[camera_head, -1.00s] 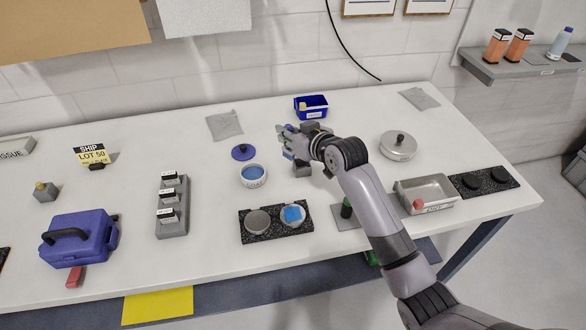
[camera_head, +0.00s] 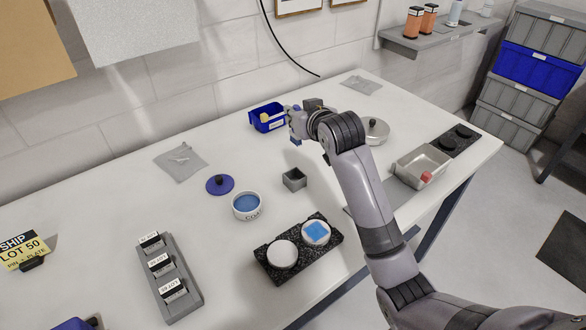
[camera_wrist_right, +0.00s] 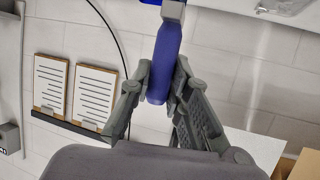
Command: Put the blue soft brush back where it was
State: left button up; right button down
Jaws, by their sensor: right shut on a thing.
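My right gripper (camera_head: 297,124) is shut on the blue brush (camera_wrist_right: 164,62), which it holds in the air over the far part of the table. In the right wrist view the blue handle lies between the two fingers, with a grey collar at the top edge; the bristles are not clear. In the head view only a little blue shows at the fingers. A small square grey holder (camera_head: 294,180) stands open on the table, below and apart from the gripper. My left gripper is not in view.
A blue bin (camera_head: 267,117) is just left of the gripper. A bowl with blue contents (camera_head: 247,206), a blue lid (camera_head: 220,184) and a black stand (camera_head: 336,239) with two round discs are nearer. A metal lid (camera_head: 374,131) and metal tray (camera_head: 421,167) lie right.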

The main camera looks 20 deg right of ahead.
notch_tip(320, 180, down, 15)
jog(key=shift+a+f+p, duration=0.15)
jog(key=shift+f+p, duration=0.05)
jog(key=shift+p, duration=0.45)
jog(key=shift+f, duration=0.15)
jog(key=c, duration=1.5)
grip_release()
jog(key=v, duration=0.6)
jog(key=b+v, duration=0.1)
jog(key=v, duration=0.5)
jog(key=shift+r, duration=0.3)
